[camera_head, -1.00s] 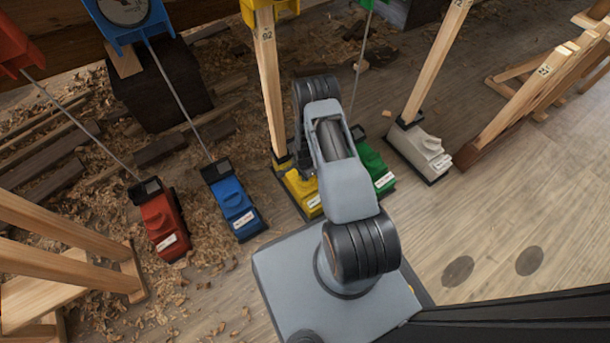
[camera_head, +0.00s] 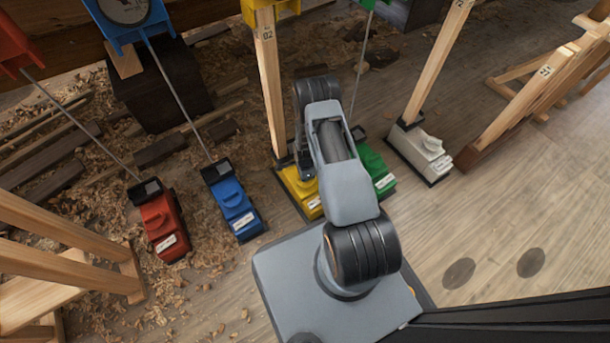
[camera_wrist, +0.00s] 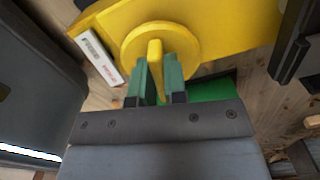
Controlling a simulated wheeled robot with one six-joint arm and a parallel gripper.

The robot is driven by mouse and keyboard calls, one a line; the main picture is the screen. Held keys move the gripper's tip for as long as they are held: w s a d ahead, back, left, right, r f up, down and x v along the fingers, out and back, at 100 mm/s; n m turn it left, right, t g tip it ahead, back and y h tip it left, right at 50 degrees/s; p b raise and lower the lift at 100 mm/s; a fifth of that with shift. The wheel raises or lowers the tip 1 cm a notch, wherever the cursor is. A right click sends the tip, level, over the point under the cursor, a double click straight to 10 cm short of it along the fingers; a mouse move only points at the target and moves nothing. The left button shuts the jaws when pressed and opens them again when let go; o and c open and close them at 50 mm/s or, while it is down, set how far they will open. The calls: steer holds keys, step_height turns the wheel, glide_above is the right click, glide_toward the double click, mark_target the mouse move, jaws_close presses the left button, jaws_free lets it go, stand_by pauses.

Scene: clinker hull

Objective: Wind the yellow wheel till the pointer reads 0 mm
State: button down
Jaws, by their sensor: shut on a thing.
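The yellow wheel (camera_wrist: 187,40) is a round disc with a raised bar across its middle, on top of a yellow base (camera_wrist: 232,22) in the wrist view. My gripper (camera_wrist: 160,68) has green fingers shut on that bar, one finger on each side. In the head view the yellow base (camera_head: 301,192) stands at the foot of a wooden post, and my arm hides the wheel and my fingers. A white label (camera_wrist: 95,55) sits on the base's side, too small to read. I cannot make out a pointer or scale for the yellow wheel.
A red base (camera_head: 160,222) and a blue base (camera_head: 233,207) stand to the left. A green base (camera_head: 378,170) is close on the right, with a white base (camera_head: 425,152) beyond. A blue dial gauge (camera_head: 125,10) is at top left. Wooden trestles flank the floor.

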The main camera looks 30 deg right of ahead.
steer(key=c, duration=1.2)
jaws_free()
steer(key=shift+o, duration=0.2)
steer(key=shift+r, duration=0.1)
step_height(320, 180, up, 14)
steer(key=p, duration=0.5)
steer(key=shift+p, duration=0.35)
steer(key=shift+o, duration=0.3)
